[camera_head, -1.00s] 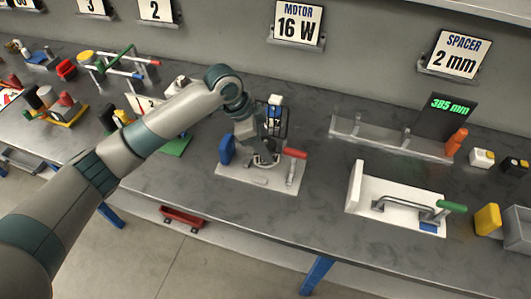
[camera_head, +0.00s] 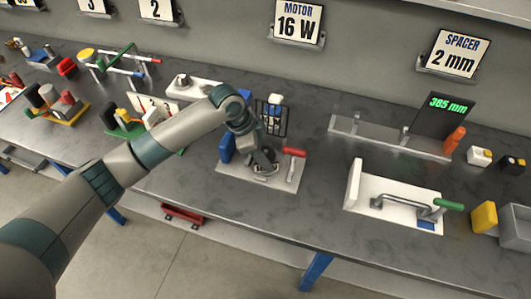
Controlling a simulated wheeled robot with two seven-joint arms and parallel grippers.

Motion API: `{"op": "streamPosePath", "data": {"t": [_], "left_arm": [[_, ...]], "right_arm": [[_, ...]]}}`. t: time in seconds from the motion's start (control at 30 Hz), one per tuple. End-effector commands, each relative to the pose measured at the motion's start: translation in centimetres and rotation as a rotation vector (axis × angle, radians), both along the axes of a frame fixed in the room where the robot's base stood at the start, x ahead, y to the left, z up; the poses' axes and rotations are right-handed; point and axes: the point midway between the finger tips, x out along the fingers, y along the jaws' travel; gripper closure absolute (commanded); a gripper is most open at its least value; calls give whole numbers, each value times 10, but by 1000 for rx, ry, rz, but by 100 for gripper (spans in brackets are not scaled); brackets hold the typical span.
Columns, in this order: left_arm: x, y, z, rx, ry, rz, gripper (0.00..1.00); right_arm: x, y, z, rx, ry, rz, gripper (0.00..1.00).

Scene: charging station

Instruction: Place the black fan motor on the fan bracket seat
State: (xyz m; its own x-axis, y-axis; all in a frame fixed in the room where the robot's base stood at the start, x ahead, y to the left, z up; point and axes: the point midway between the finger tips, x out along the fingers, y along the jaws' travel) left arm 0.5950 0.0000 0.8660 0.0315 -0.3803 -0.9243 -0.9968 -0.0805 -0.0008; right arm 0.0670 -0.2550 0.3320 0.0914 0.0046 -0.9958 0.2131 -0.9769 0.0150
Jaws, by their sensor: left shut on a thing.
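My left gripper (camera_head: 264,163) reaches in from the left and points down over a light grey base plate (camera_head: 254,180). It is shut on a small dark thing, apparently the black fan motor, mostly hidden by the fingers. The plate carries a blue block (camera_head: 226,149) on its left and a red-handled clamp (camera_head: 294,152) on its right. The fan bracket seat seems to be at the middle of this plate, under the gripper, and is largely hidden. I cannot tell whether the motor touches it. My right gripper is not in view.
A black wire rack (camera_head: 272,119) stands just behind the plate. A white fixture (camera_head: 395,205) with a green-handled clamp is to the right. A grey rail (camera_head: 385,137) with a 385 mm display (camera_head: 447,111) lies behind it.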

Motion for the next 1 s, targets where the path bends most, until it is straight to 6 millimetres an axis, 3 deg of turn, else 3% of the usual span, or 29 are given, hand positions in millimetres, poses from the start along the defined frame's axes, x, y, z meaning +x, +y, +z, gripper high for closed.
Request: {"op": "streamPosePath", "data": {"t": [0.3, 0.33, 0.4, 0.77, 1.0], "left_arm": [[0, 0, -2, -1, 0, 0, 83], [0, 0, -3, 0, 0, 0, 52], [0, 0, -3, 0, 0, 0, 36], [0, 0, -1, 0, 0, 0, 36], [1, 6, 14, -2, -2, 0, 36]], "right_arm": [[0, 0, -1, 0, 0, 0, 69], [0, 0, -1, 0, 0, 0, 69], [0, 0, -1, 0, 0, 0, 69], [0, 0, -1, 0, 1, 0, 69], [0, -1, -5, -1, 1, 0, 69]]}}
